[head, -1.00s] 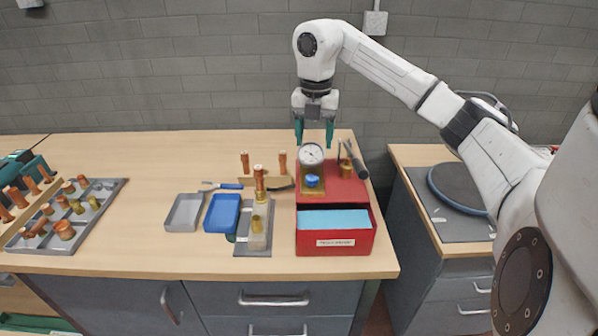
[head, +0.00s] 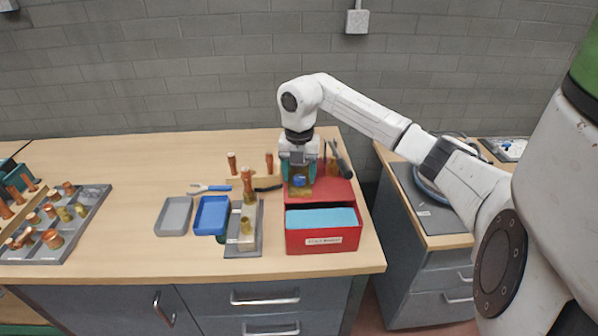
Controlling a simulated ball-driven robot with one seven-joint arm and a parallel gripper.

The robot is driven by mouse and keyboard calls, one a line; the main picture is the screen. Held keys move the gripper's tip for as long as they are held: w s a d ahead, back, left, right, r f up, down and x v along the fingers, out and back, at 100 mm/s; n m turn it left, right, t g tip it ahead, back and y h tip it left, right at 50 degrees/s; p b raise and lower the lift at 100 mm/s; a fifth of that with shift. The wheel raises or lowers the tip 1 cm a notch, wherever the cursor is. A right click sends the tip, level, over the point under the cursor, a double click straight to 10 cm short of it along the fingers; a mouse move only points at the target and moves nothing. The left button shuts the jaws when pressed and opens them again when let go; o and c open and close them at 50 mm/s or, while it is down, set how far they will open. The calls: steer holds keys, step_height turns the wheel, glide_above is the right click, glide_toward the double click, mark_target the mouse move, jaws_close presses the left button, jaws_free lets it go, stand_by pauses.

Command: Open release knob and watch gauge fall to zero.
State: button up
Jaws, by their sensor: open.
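The blue release knob (head: 299,181) sits on a brass block (head: 300,191) on top of the red box (head: 325,241). My gripper (head: 299,167) is open and points down right over the block, with its teal fingers just above or around the knob. I cannot tell whether the fingers touch the knob. The white gauge is hidden behind my gripper, so its needle cannot be read.
Copper fittings (head: 248,182) stand left of the red box. A blue tray (head: 212,215) and a grey tray (head: 174,216) lie farther left. A black-handled tool (head: 341,160) leans at the box's back right.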

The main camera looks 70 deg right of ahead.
steer(key=c, duration=1)
steer(key=shift+c, duration=0.2)
